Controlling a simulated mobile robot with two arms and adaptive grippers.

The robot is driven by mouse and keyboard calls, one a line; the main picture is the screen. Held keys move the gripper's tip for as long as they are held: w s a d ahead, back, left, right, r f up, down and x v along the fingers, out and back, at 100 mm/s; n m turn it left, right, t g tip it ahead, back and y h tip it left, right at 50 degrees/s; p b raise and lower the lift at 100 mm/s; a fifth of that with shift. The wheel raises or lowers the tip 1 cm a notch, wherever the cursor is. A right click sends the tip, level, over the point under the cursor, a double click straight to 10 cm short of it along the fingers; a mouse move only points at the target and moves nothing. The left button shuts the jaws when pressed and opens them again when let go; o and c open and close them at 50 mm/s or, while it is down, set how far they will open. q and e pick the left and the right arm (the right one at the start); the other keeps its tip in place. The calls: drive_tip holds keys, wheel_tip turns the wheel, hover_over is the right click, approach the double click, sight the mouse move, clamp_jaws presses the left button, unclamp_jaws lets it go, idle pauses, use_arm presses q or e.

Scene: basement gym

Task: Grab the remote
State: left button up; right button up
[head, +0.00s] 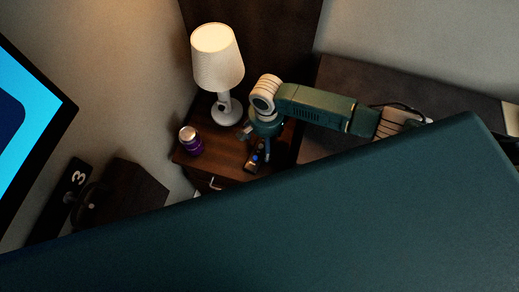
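A dark remote (254,160) with a blue spot on it lies on the brown wooden nightstand (223,157), close to its front edge. My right gripper (254,145) reaches in from the right and points down just above the remote. Its fingers are apart, one to the left and one to the right of the remote's upper end. It looks open, and I cannot tell whether it touches the remote. The gripper hides part of the remote. My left gripper is not in view.
A lit white lamp (217,62) stands on the nightstand behind the gripper. A purple jar (190,141) stands at its left edge. A screen (28,125) and a dark box are at the left. A dark surface (345,80) lies to the right.

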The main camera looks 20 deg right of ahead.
sight(259, 151)
wheel_tip(259, 151, down, 4)
drive_tip(key=shift+a, duration=0.15)
drive_tip(key=shift+c, duration=1.2)
drive_tip(key=c, duration=0.9)
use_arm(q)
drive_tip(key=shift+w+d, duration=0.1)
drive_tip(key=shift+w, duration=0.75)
use_arm(e)
drive_tip(key=shift+c, duration=1.2)
drive_tip(key=shift+r, duration=0.1)
